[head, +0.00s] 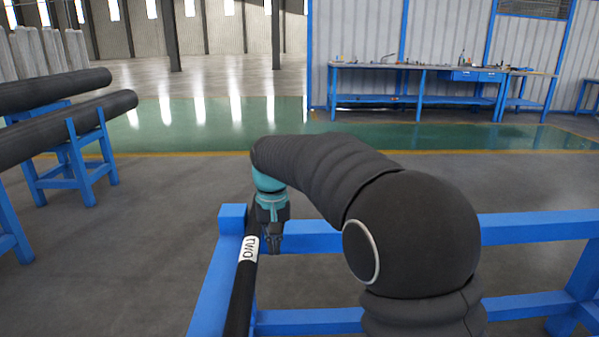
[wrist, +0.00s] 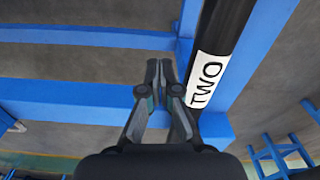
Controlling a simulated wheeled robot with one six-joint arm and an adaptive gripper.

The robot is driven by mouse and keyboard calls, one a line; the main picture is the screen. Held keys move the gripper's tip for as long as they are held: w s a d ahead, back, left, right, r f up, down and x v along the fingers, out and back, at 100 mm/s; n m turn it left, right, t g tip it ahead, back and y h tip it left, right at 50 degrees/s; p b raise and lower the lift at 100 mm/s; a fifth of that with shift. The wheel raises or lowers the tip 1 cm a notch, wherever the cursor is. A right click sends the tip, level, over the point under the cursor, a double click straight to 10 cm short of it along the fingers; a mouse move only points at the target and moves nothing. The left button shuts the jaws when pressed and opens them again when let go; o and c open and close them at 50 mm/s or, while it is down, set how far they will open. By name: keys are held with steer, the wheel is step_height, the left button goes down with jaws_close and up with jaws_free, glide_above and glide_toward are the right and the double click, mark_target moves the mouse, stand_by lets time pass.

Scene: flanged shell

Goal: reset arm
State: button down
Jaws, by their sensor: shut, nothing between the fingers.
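My gripper (head: 273,243) hangs pointing down at the end of my bent arm, just right of a black bar in the head view. In the wrist view its fingers (wrist: 160,75) are together with nothing between them. The black bar (head: 240,295) lies along a blue frame and carries a white label reading "TWO" (head: 249,249). The bar (wrist: 222,30) and its label (wrist: 207,82) also show in the wrist view, to the right of the fingers and apart from the fingertips.
The blue frame (head: 205,300) has rails around and below my gripper. Thick black pipes (head: 60,125) rest on blue stands (head: 75,170) at the left. A blue workbench (head: 420,72) with small items stands against the back wall. The floor between is clear.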

steer(key=s+d+t, duration=0.1)
steer(key=s+d, duration=0.4)
steer(key=s, duration=0.3)
steer(key=s+d+t, duration=0.1)
steer(key=s+d, duration=0.5)
steer(key=s, duration=0.3)
steer(key=s+d+f+t, duration=0.1)
steer(key=s+d, duration=0.5)
steer(key=s, duration=0.3)
steer(key=shift+s+d+m+t, duration=0.2)
steer(key=shift+m+t, duration=0.1)
steer(key=shift+t, duration=0.1)
steer(key=shift+s+d+r+m+t, duration=0.25)
steer(key=shift+s+d+r, duration=0.15)
steer(key=shift+s, duration=0.2)
steer(key=shift+s+d+r+m+t, duration=0.15)
steer(key=shift+s+d+r+t, duration=0.2)
steer(key=shift+s, duration=0.25)
steer(key=shift+s+d+r, duration=0.15)
steer(key=shift+d+r, duration=0.15)
steer(key=shift+r, duration=0.05)
steer(key=shift+d, duration=0.1)
